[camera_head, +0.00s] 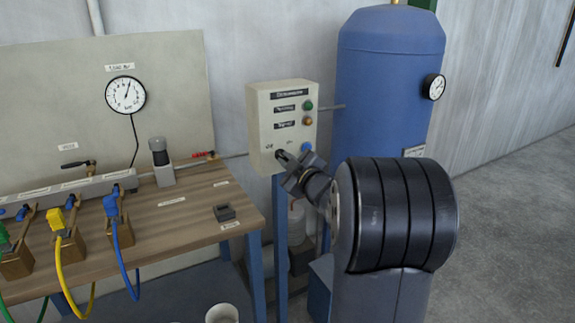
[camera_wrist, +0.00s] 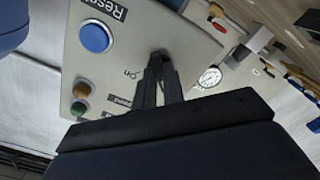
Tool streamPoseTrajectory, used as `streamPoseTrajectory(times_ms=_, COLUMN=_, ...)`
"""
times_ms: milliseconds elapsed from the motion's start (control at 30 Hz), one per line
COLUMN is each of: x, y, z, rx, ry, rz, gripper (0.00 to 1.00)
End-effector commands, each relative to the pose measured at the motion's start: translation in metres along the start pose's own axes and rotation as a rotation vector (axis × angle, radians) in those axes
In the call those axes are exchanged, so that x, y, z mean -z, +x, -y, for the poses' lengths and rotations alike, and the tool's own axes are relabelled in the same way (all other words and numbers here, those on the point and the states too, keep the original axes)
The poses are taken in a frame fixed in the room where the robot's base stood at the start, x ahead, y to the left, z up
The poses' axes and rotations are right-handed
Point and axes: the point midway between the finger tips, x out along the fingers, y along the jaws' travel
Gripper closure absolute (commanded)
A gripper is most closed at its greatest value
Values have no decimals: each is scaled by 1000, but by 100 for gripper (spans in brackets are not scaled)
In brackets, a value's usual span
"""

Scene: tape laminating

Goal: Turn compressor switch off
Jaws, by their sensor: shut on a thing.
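The compressor control box (camera_head: 261,128) is a beige panel on a blue post, with a green button, an amber button and a blue button. My gripper (camera_head: 283,157) reaches its lower left part from the right. In the wrist view the box face (camera_wrist: 135,50) fills the upper middle, with the blue Reset button (camera_wrist: 95,37) beside my gripper. The dark compressor switch (camera_wrist: 160,54) sits between my fingertips (camera_wrist: 160,62), which are shut on it. An "on" label (camera_wrist: 131,73) shows beside it. My fingers hide most of the switch, so its position cannot be told.
A blue tank (camera_head: 385,90) with a gauge (camera_head: 433,87) stands behind and right of the box. A wooden bench (camera_head: 190,205) with valves and yellow and blue hoses is at the left. Grey floor (camera_head: 510,230) is clear at the right.

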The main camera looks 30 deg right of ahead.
Motion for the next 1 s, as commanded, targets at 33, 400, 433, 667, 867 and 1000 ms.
streamPoseTrajectory(times_ms=33, x=0, y=0, z=0, rx=0, ry=-6, rz=-1, gripper=100)
streamPoseTrajectory(times_ms=400, x=1, y=0, z=0, rx=0, ry=-11, rz=-1, gripper=100)
streamPoseTrajectory(times_ms=433, x=1, y=0, z=0, rx=0, ry=-11, rz=-1, gripper=100)
streamPoseTrajectory(times_ms=667, x=0, y=0, z=0, rx=0, ry=-10, rz=-1, gripper=71)
streamPoseTrajectory(times_ms=867, x=0, y=0, z=0, rx=0, ry=-9, rz=-1, gripper=68)
streamPoseTrajectory(times_ms=1000, x=0, y=-4, z=0, rx=0, ry=-9, rz=0, gripper=68)
